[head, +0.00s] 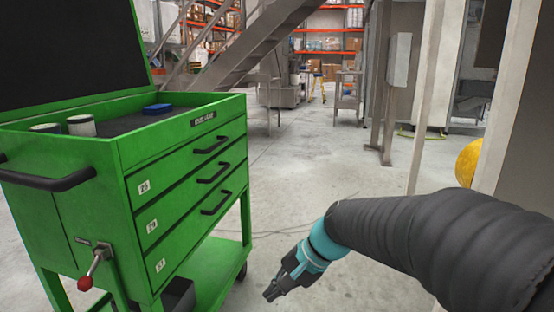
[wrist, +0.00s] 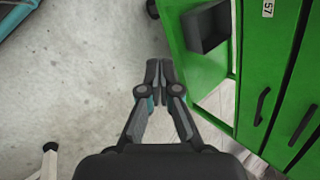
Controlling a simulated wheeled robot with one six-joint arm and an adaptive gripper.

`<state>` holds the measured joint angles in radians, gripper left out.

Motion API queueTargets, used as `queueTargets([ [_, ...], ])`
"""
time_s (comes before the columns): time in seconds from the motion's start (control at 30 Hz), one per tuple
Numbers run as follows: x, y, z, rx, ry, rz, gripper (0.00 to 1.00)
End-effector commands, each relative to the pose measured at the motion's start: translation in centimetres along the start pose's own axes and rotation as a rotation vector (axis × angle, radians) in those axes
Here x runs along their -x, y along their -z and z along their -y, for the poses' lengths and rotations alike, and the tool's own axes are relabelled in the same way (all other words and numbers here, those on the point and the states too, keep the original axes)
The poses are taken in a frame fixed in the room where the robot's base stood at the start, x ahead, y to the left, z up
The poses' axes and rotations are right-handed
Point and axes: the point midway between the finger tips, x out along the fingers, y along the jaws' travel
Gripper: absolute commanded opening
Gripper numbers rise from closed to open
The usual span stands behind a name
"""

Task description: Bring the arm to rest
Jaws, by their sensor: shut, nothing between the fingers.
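My gripper (head: 272,291) is at the end of my dark-sleeved arm in the head view, low in front and to the right of the green tool cart. It points down and to the left over the floor. In the wrist view my gripper (wrist: 154,64) has its two fingers together with nothing between them. The green tool cart (head: 90,170) stands at the left in the head view. It also shows in the wrist view (wrist: 210,100), close to the right of the fingers. A gap of floor shows between the fingers and the cart.
A blue block (head: 157,109) and two pale-topped cylinders (head: 82,125) are on the cart's top. A dark bin (wrist: 206,28) is on its lower shelf. A grey post (head: 425,90) and a yellow round object (head: 468,163) stand at the right. The middle floor (head: 310,150) is clear.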

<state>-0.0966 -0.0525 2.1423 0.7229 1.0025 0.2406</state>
Motion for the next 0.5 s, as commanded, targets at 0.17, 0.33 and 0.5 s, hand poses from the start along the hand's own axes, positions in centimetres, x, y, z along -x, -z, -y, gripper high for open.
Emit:
queueTargets([
  [0.17, 3.2, -1.8, -7.0, 0.3, -0.199, -0.137, 0.0],
  [0.33, 6.3, -3.0, -12.2, 0.51, -0.363, -0.246, 0.0],
  [0.5, 9.2, -4.5, -16.0, 0.626, -0.482, -0.353, 0.0],
])
